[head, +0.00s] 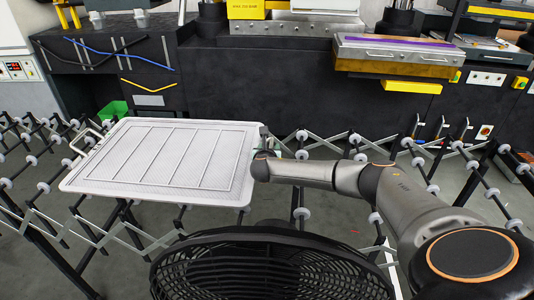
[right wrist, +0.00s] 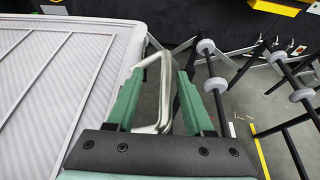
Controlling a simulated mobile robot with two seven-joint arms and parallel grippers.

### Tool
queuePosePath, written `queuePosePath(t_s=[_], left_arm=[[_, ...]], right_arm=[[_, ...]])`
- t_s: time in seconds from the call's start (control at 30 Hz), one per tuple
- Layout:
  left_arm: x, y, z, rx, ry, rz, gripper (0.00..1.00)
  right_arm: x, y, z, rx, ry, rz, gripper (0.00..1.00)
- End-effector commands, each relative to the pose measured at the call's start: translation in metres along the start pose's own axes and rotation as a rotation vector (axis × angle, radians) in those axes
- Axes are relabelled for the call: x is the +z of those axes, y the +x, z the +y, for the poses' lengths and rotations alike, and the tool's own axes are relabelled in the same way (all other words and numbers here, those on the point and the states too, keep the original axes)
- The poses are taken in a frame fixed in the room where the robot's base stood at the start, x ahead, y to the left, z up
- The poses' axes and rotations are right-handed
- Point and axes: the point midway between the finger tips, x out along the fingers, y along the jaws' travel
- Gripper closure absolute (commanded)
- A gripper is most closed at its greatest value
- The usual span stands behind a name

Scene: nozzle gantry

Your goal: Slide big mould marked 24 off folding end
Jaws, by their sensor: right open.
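A big, flat, light-grey mould (head: 155,165) with a raised rim and ribbed panels lies on the folding roller conveyor at the left. No 24 mark is readable on it. A metal handle (head: 84,142) shows on its left side. In the right wrist view the mould (right wrist: 60,85) fills the left side, and another metal handle (right wrist: 165,95) sticks out from its edge. My right gripper (head: 270,146) is at the mould's right edge. In the right wrist view its green fingers (right wrist: 160,76) are apart, with the handle between them. My left gripper is out of view.
The folding conveyor (head: 350,137), a lattice with rollers, extends to the right of the mould, with open gaps down to the floor. Dark machinery (head: 270,80) stands behind. A green bin (head: 112,111) sits behind the mould. A black round grille (head: 270,265) is in the foreground.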

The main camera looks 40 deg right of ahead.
Motion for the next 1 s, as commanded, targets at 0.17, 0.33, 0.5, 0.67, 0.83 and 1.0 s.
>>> queuePosePath(t_s=[0.17,0.33,0.5,0.67,0.83,1.0], left_arm=[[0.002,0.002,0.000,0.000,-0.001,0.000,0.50],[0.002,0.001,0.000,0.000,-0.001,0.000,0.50],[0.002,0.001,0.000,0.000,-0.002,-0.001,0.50],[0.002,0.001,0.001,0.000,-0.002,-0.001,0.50],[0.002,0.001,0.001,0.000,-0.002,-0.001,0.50],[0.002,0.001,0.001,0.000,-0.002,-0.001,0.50]], right_arm=[[-0.001,-0.017,0.000,0.002,-0.001,0.001,0.48],[-0.001,-0.042,0.000,0.004,-0.001,0.002,0.48],[-0.001,-0.070,0.001,0.006,-0.001,0.002,0.48],[-0.001,-0.094,0.001,0.006,-0.001,0.002,0.48],[-0.001,-0.113,0.002,0.006,-0.001,0.003,0.48],[-0.001,-0.121,0.001,0.005,0.000,0.002,0.48]])
